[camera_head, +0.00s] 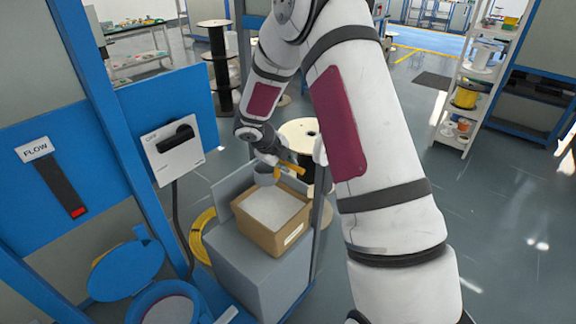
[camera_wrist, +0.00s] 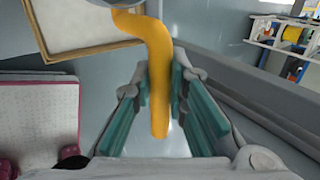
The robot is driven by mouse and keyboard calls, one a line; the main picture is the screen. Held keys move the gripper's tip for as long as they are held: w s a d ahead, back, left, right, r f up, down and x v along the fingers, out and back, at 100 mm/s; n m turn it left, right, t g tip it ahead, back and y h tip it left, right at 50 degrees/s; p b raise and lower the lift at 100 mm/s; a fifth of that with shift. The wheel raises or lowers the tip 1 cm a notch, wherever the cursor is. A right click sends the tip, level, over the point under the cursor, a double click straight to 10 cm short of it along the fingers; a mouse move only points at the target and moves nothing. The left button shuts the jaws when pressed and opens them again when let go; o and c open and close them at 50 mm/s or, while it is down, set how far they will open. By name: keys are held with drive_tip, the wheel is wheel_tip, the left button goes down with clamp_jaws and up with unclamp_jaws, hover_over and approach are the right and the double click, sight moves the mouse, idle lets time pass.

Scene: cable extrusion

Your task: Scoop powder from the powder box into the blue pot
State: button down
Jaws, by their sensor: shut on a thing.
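My gripper (camera_wrist: 160,95) is shut on the yellow handle (camera_wrist: 158,70) of a scoop, between its teal finger pads. The scoop's grey cup (camera_head: 265,175) is above the back left part of the powder box in the head view. Whether the cup holds powder cannot be seen. The powder box (camera_head: 288,239) is an open brown carton with pale powder (camera_head: 270,207) inside. It also shows at the upper left of the wrist view (camera_wrist: 98,46). The blue pot (camera_head: 140,300) is at the bottom left of the head view, cut by the edge, with a reddish inside.
The carton stands on a grey block (camera_head: 250,272). A round blue lid (camera_head: 126,270) sits beside the pot. A wooden cable spool (camera_head: 298,132) stands behind the carton. Open floor lies to the right.

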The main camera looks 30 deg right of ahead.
sight(279, 173)
drive_tip(key=shift+w+d+f, duration=0.1)
drive_tip(key=shift+f, duration=0.45)
wheel_tip(279, 173, down, 12)
drive_tip(key=b, duration=0.5)
drive_tip(key=shift+f, duration=0.55)
idle(0.5)
drive_tip(key=shift+f+b, duration=0.45)
drive_tip(key=shift+f, duration=0.15)
wheel_tip(279, 173, up, 11)
drive_tip(key=p, duration=0.4)
drive_tip(key=shift+f, duration=0.15)
idle(0.8)
idle(0.5)
